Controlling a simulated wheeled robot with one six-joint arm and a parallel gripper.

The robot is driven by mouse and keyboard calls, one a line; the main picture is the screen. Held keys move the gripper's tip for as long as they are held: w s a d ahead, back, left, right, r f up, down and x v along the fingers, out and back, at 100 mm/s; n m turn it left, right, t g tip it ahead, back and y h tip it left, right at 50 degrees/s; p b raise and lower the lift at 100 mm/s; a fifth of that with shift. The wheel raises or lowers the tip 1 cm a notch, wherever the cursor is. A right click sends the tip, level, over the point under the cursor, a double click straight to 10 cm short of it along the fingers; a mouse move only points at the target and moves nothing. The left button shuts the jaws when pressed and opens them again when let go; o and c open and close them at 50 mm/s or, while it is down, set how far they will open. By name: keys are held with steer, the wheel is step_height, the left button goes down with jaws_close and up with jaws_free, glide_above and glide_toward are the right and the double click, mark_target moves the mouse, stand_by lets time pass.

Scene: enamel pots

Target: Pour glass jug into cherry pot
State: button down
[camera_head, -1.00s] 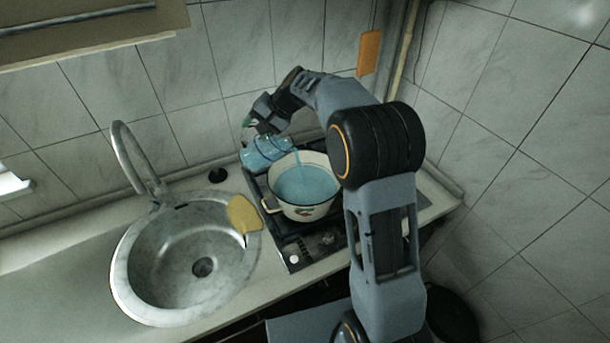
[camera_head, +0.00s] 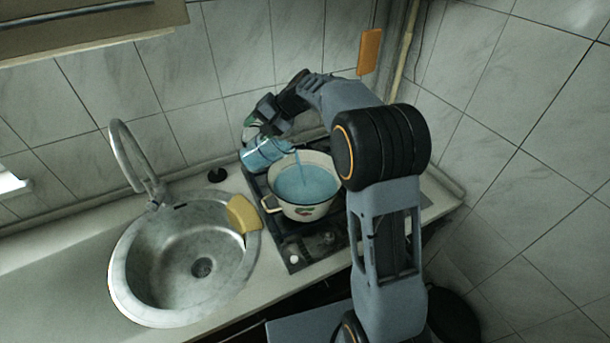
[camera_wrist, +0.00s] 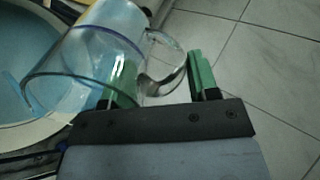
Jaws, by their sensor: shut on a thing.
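The clear glass jug (camera_head: 261,155) with blue liquid is tilted over the left rim of the cherry pot in the head view. My gripper (camera_head: 262,124) is shut on the jug. A thin blue stream runs from the jug into the pot. The cherry pot (camera_head: 304,211) is cream enamel with a red fruit print, upright on the stove, and holds a wide pool of blue liquid. In the wrist view the jug (camera_wrist: 92,62) lies tilted beside the pot's rim (camera_wrist: 40,133), with its handle between the green fingers of my gripper (camera_wrist: 160,75).
The pot stands on a dark stove (camera_head: 318,243). A round metal sink (camera_head: 150,290) with a tall tap (camera_head: 128,155) is at the left. A yellow cloth-like item (camera_head: 240,214) lies on the sink's right rim. Tiled walls close off the back and right.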

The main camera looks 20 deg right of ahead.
steer(key=shift+s+d+f+y+b, duration=0.1)
steer(key=shift+d+f+y+b, duration=0.3)
steer(key=shift+b, duration=1.05)
stand_by(0.5)
steer(key=shift+s+d+t+y+b, duration=0.15)
steer(key=shift+d+t+y+b, duration=0.2)
steer(key=shift+y+b, duration=0.45)
stand_by(0.9)
steer(key=shift+a, duration=0.1)
